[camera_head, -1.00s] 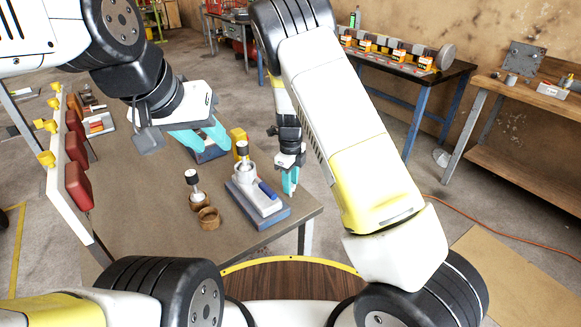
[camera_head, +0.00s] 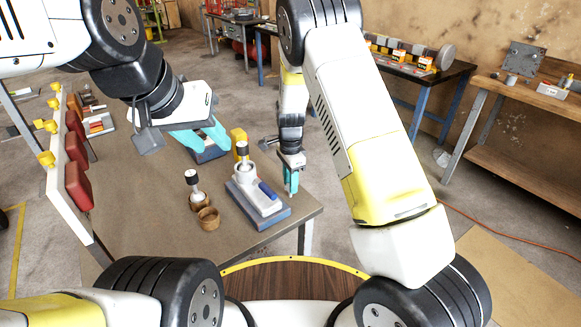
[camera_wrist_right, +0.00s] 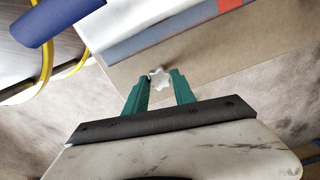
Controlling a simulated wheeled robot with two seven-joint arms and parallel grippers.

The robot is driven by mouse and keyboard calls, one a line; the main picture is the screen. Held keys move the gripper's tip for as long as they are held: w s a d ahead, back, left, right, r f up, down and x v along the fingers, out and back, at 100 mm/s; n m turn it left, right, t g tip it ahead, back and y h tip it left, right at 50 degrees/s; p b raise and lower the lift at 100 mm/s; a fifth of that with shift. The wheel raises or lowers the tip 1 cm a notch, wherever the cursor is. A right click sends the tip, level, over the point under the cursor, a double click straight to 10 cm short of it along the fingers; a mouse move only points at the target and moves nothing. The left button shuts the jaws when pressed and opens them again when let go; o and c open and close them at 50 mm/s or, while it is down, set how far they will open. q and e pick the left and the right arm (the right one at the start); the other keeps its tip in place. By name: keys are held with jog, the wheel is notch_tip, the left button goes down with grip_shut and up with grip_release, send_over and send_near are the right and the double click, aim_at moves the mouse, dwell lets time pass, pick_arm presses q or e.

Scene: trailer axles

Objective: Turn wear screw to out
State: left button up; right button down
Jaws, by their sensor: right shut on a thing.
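A grey-white unit on a blue and grey base (camera_head: 268,219) stands near the table's right corner, with a blue cylinder (camera_head: 267,190) on it. In the right wrist view, a small white star-shaped knob (camera_wrist_right: 158,77), apparently the wear screw, sits at the side of the base. My right gripper (camera_head: 291,182) is beside the unit, past the table edge. In the right wrist view its teal fingers (camera_wrist_right: 160,84) are shut on the knob. The knob is hidden in the head view.
A panel with red and yellow pieces (camera_head: 77,172) borders the table (camera_head: 150,220) on the left. The table's front left is clear.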

jog(key=n, duration=0.4)
jog(key=shift+w+n, duration=0.1)
jog(key=shift+n, duration=0.2)
jog(key=n, duration=0.3)
jog(key=shift+n, duration=0.4)
jog(key=n, duration=2)
jog(key=shift+a+n, duration=0.1)
jog(key=shift+n, duration=0.2)
